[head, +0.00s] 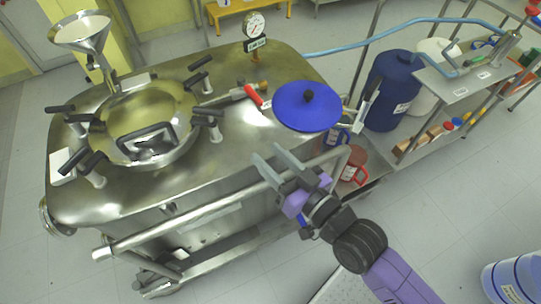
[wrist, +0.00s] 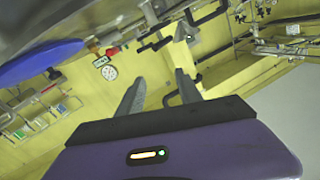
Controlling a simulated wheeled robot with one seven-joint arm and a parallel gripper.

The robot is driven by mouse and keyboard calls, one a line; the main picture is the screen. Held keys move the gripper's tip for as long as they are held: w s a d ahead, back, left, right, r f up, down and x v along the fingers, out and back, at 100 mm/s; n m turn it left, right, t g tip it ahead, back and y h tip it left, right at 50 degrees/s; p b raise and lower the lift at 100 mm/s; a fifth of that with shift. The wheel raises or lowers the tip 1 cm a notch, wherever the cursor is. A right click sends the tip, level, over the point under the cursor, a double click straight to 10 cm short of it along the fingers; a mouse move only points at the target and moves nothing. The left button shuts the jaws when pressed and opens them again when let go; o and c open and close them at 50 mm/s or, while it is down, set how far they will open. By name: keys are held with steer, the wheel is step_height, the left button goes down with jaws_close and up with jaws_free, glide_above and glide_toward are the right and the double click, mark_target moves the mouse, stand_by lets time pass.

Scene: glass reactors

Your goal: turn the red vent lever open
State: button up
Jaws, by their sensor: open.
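The red vent lever (head: 254,95) sits on a short pipe fitting on top of the steel reactor (head: 180,175), between the round hatch and the blue disc. In the wrist view a small red piece, which looks like the lever (wrist: 112,51), shows near the gauge. My gripper (head: 265,160) is open and empty. In the head view it appears in front of the reactor's front rail, nearer to me than the lever and apart from it. In the wrist view its two fingers (wrist: 158,90) are spread with nothing between them.
A blue disc lid (head: 307,106) with a black knob lies right of the lever. The clamped hatch (head: 143,123) is left. A pressure gauge (head: 255,26) stands behind, a funnel (head: 80,32) far left. The front rail (head: 200,217) runs along the reactor. A blue drum (head: 390,90) stands right.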

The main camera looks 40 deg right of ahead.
steer(key=shift+d+r, duration=0.1)
steer(key=shift+d, duration=0.1)
steer(key=c, duration=0.3)
steer(key=shift+w+d+r+h, duration=0.3)
steer(key=shift+w+r, duration=0.1)
steer(key=shift+r, duration=0.05)
steer(key=c, duration=0.4)
steer(key=w, duration=0.2)
steer(key=w+h, duration=0.1)
steer(key=w, duration=0.1)
steer(key=shift+d+r+n+p, duration=0.15)
steer(key=shift+d+n+p, duration=0.05)
steer(key=shift+n+p, duration=0.1)
jaws_close()
steer(key=n+g+h+p, duration=0.2)
steer(key=n+h, duration=0.2)
steer(key=n, duration=0.7)
glide_toward(249, 91)
steer(key=w+a+r, duration=0.2)
steer(key=w+a, duration=0.1)
steer(key=w, duration=0.2)
steer(key=d, duration=0.1)
steer(key=d+f, duration=0.1)
steer(key=d, duration=0.1)
steer(key=shift+w+f+p, duration=0.25)
steer(key=shift+f+p, duration=0.1)
steer(key=shift+s+d+f, duration=0.1)
steer(key=shift+d+f, duration=0.25)
steer(key=shift+d, duration=0.1)
